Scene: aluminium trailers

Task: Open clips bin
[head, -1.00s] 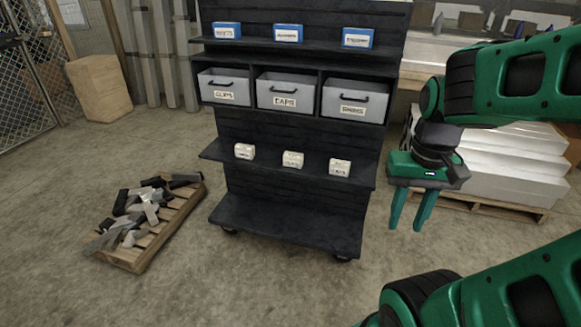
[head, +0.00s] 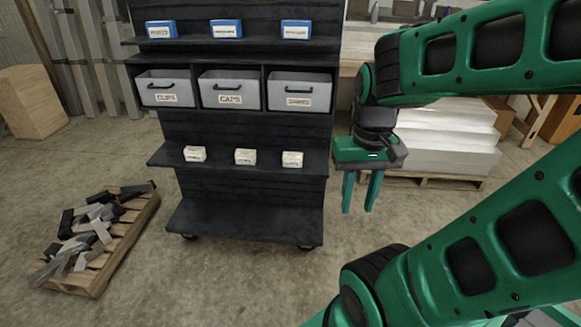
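The clips bin (head: 168,89) is a grey drawer with a black handle and a label reading CLIPS. It sits at the left of a row of three bins in the black shelf cart and appears pushed in. The caps bin (head: 229,90) is in the middle, and another labelled grey bin (head: 299,92) is at the right. My gripper (head: 360,211) points down with its two green fingers apart, empty. It hangs to the right of the cart, lower than the bins and well away from the clips bin.
Blue boxes (head: 226,29) stand on the cart's upper shelf and white boxes (head: 245,157) on the lower one. A pallet of metal pieces (head: 103,273) lies on the floor at left. Stacked white material (head: 445,150) is behind my gripper. The floor before the cart is clear.

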